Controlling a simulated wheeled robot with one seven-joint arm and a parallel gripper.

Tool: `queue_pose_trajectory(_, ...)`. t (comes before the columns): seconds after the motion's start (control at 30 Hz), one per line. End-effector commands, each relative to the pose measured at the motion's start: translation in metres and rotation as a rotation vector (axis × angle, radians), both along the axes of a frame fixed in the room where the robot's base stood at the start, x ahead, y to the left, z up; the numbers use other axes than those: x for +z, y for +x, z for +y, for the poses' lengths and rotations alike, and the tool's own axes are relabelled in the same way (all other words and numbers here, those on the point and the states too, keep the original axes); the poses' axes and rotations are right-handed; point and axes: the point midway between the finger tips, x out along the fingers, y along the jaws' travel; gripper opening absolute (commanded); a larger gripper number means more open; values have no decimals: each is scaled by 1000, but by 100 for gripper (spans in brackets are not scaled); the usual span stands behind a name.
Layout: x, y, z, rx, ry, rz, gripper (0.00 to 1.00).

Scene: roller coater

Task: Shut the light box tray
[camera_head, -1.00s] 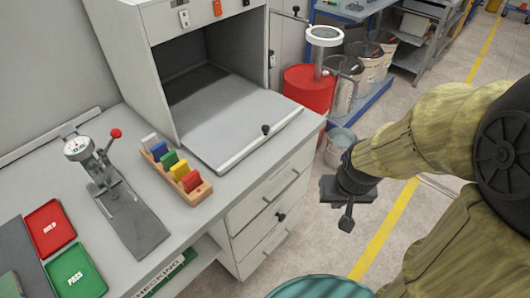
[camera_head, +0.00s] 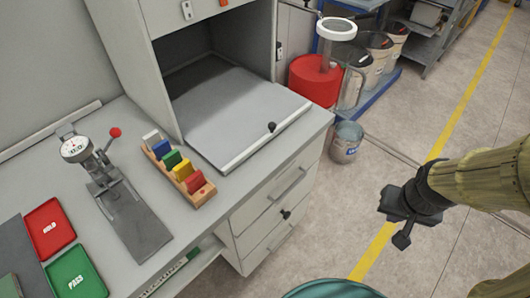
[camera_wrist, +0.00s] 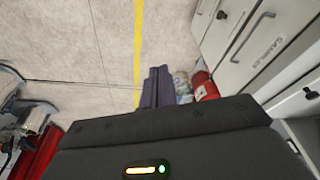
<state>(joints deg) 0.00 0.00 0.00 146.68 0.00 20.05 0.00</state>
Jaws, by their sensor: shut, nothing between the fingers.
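The light box (camera_head: 224,42) is a grey open-fronted cabinet standing on the bench. My gripper (camera_head: 401,238) is shut and empty, over the floor to the right of the bench and well apart from the tray. In the wrist view, the closed dark fingers (camera_wrist: 156,88) point out over the floor; the tray cannot be made out there.
A wooden rack of coloured blocks (camera_head: 178,168) stands left of the tray. A press-like gauge device (camera_head: 112,180) is farther left. Drawers (camera_head: 270,205) are below the bench. Floor around the gripper is clear.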

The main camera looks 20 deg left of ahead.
Motion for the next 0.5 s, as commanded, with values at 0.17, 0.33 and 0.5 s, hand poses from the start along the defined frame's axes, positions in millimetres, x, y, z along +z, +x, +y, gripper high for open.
queue_pose_trajectory(0.17, 0, 0, 0, 0, 0, 0, 0)
queue_pose_trajectory(0.33, 0, 5, 4, 0, 2, -2, 0)
queue_pose_trajectory(0.5, -5, 24, 24, 0, 26, -10, 0)
